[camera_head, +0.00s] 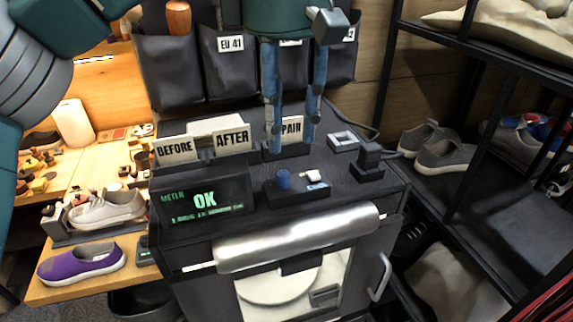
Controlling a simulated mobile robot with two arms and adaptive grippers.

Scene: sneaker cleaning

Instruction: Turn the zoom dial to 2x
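A small blue knob (284,178) stands on a low black control box (298,196) on top of the dark machine; it looks like the dial, but I cannot read a zoom mark. A small white knob or lever (312,175) sits beside it on the right. My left gripper (292,140) comes down from the top, its two blue fingers spread apart with nothing between them. Its tips are above and behind the blue knob in the picture, apart from it, in front of the "PAIR" card (291,129). My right gripper is not in view.
A black post (369,160) stands to the right. A silver roller (295,238) runs along the front. A shoe rack (440,100) is at right.

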